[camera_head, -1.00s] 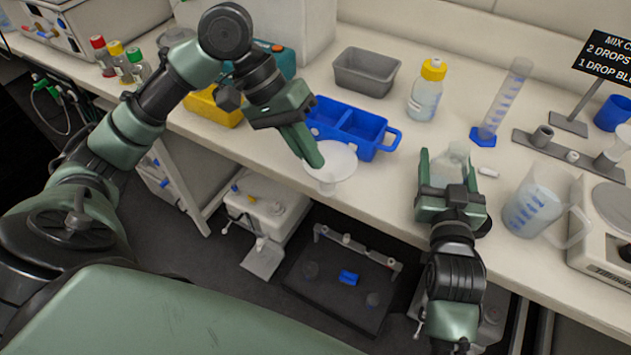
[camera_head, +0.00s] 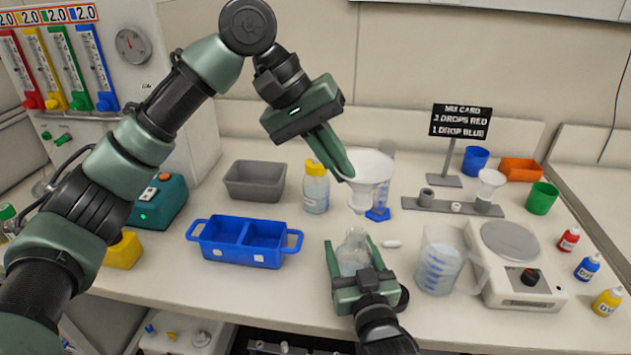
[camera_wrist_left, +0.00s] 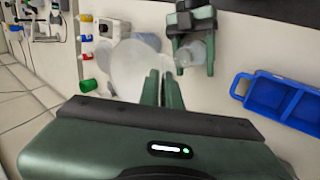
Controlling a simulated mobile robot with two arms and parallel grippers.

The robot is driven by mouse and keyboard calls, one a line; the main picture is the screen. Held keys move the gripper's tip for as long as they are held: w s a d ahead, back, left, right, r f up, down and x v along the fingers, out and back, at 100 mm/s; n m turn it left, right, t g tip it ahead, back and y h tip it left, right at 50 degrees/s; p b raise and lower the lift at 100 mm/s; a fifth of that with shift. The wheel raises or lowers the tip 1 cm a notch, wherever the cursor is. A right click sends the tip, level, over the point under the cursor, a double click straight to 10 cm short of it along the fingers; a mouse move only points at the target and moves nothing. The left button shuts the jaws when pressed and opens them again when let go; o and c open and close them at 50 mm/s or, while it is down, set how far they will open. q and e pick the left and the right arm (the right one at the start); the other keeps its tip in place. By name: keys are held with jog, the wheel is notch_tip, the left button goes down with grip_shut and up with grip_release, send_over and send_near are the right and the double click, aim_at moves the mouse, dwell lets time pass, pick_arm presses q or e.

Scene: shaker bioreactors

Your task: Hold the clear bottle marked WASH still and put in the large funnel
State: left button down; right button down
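The large white funnel (camera_head: 368,168) is in the air in the head view, its spout down, above and slightly right of the clear bottle (camera_head: 353,252). My left gripper (camera_head: 345,172) is shut on the funnel's rim. The left wrist view shows the funnel (camera_wrist_left: 128,66) beside the fingers (camera_wrist_left: 159,78). The bottle stands upright near the bench's front, its mouth open and apart from the funnel. My right gripper (camera_head: 351,243) has a finger on each side of the bottle and is shut on it. No WASH marking is readable.
A blue two-part tray (camera_head: 242,240), a grey bin (camera_head: 255,181) and a yellow-capped bottle (camera_head: 316,188) stand to the left. A beaker (camera_head: 439,263) and a scale (camera_head: 515,265) stand close on the right. A white stir bar (camera_head: 392,244) lies near the bottle.

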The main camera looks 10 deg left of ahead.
pick_arm(q)
jog(key=shift+f, duration=2.05)
pick_arm(e)
jog(key=shift+f, duration=0.1)
pick_arm(q)
jog(key=shift+f, duration=1.3)
dwell(1.2)
jog(key=c, duration=1.6)
grip_release()
jog(key=shift+o, duration=0.2)
jog(key=shift+a, duration=0.1)
jog(key=v, duration=1.2)
pick_arm(e)
jog(key=shift+c, duration=1.3)
grip_release()
pick_arm(q)
jog(key=shift+w, duration=0.15)
